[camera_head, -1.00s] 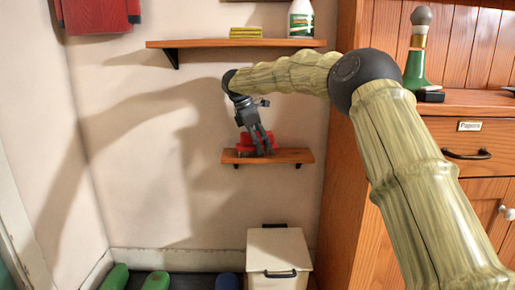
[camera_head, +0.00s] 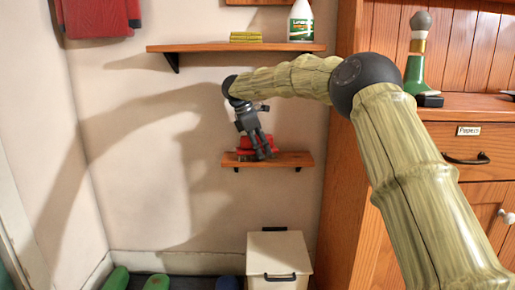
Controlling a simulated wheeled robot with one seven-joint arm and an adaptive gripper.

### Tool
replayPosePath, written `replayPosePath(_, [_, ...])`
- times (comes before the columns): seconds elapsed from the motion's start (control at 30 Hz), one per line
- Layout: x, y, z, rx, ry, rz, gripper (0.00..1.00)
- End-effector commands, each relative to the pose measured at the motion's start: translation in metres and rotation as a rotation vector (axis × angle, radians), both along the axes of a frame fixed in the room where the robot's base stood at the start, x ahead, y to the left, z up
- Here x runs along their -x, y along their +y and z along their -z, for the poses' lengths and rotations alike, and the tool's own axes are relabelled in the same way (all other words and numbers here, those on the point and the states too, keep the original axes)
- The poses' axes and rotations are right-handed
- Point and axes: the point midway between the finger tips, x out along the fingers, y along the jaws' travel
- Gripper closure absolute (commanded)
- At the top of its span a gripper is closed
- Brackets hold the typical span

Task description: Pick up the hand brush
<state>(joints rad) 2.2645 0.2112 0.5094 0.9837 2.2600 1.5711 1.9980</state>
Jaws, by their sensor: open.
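A red object (camera_head: 244,145), which looks like the hand brush, lies on the small lower wooden shelf (camera_head: 295,158). My gripper's fingers cover its middle, so its full shape and bristles are hidden. My gripper (camera_head: 264,153) is open and points down at the red object, with its fingertips close to the shelf top. I cannot tell whether the fingers touch the brush or stand on either side of it.
A longer shelf (camera_head: 200,47) above holds yellow cloths (camera_head: 246,37) and a white bottle (camera_head: 300,22). A white bin (camera_head: 278,245) stands below on the floor.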

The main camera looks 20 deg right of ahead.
Motion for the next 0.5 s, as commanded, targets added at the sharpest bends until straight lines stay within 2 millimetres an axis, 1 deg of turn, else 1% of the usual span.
replayPosePath(0.2, [0.0000, 0.0000, 0.0002, 0.000, 0.000, 0.000, 0.23])
replayPosePath(0.27, [0.0001, 0.0001, 0.0003, 0.000, 0.000, 0.000, 0.32])
replayPosePath(0.3, [0.0001, 0.0000, 0.0002, 0.000, 0.000, 0.000, 0.40])
replayPosePath(0.5, [0.0001, 0.0002, 0.0002, 0.000, 0.000, 0.000, 0.75])
